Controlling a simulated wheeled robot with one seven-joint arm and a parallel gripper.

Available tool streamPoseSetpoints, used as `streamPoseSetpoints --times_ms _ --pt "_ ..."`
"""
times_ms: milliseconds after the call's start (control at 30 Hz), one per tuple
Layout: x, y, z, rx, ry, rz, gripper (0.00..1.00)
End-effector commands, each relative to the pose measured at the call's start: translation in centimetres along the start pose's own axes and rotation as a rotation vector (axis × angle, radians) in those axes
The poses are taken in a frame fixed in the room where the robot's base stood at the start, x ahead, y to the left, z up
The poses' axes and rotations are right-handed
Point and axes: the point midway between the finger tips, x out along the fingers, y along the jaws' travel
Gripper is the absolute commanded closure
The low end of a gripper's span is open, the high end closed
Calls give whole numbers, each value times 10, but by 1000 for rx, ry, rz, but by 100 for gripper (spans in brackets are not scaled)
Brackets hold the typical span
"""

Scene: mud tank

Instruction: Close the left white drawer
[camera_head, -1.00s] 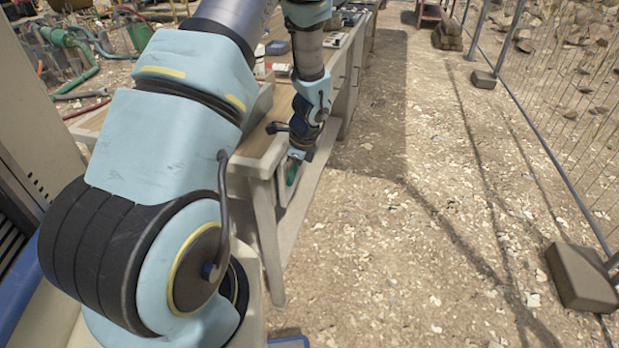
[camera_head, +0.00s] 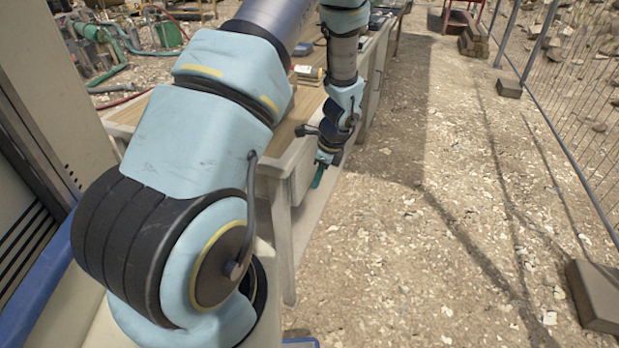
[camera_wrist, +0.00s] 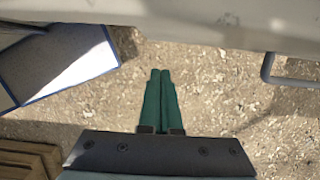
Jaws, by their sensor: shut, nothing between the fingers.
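In the camera_head view, the white drawer front (camera_head: 303,178) is on the right side of the long bench, close to its near end. My arm covers part of it, and I cannot tell how far it stands out. My gripper (camera_head: 318,180) hangs beside it, with green fingers pointing down. In the camera_wrist view, my gripper (camera_wrist: 160,75) has both green fingers pressed together with nothing between them. A pale surface (camera_wrist: 170,22) runs across the top, beyond the fingertips; contact does not show. A grey handle-like bracket (camera_wrist: 267,68) juts from it at the right.
The wooden bench top (camera_head: 285,135) carries small items further back. Open gravel (camera_head: 420,260) lies to the right, bounded by a wire fence (camera_head: 575,110) with a block (camera_head: 598,292) at its foot. Hoses (camera_head: 90,50) lie at the far left.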

Motion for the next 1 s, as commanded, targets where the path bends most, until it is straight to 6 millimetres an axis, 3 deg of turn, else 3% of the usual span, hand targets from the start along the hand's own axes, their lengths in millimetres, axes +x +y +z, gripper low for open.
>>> streamPoseSetpoints --times_ms 300,567,667,767,1000 --pt "-68 -2 -3 -3 4 -6 100" --pt "-98 0 -3 -4 3 -2 100" --pt "-106 6 6 -72 12 0 100" --pt "-120 23 28 -275 41 5 100" --pt "-161 104 92 -1120 156 42 100"
